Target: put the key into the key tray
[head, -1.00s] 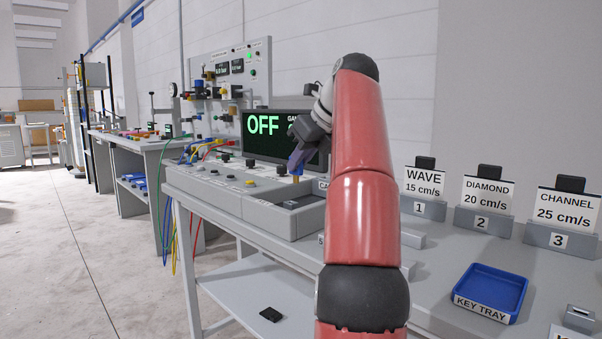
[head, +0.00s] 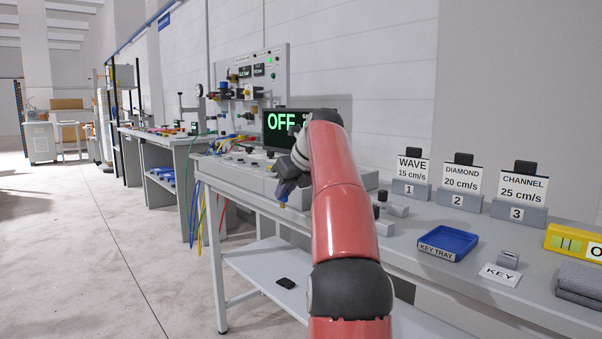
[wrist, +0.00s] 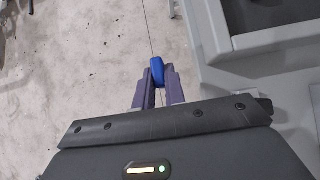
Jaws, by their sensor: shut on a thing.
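My gripper (head: 283,190) is shut on the key, in front of the console at the bench's front edge. In the wrist view my gripper (wrist: 158,88) has its two purple fingers closed on the key's blue head (wrist: 157,71), with bare floor below it. In the head view a small yellowish tip (head: 283,205) shows under the fingers; most of the key is hidden by them. The blue key tray (head: 447,242) stands on the bench to the right of my arm, apart from the gripper, and its visible inside is empty.
Card stands (head: 411,190) line the back. Small black-knobbed fixtures (head: 382,198) stand between console and tray. A yellow box (head: 575,243) and folded grey cloth (head: 580,281) are at far right.

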